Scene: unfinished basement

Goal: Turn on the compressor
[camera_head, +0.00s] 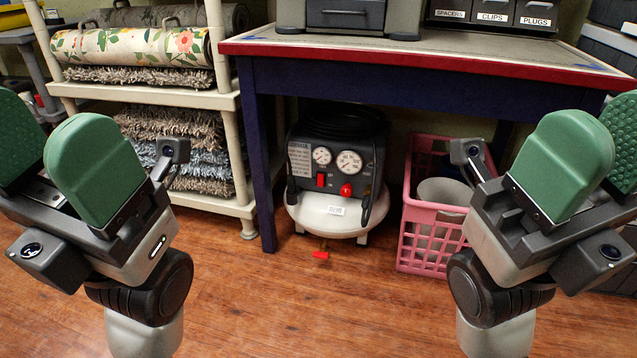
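The compressor (335,212) stands on the wood floor under the table, with a white tank below and a dark panel above. The panel carries two round gauges, a red switch (321,180) on the left and a red knob (346,190) to its right. Whether the switch is on or off is too small to tell. My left gripper (50,160) is open and empty at the left, well apart from the compressor. My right gripper (592,152) is open and empty at the right, also apart from it.
A blue table (440,62) with a red edge stands over the compressor; its left leg is close by. A pink crate (418,242) stands to the right. A cream shelf (215,203) with rolled rugs is at the left.

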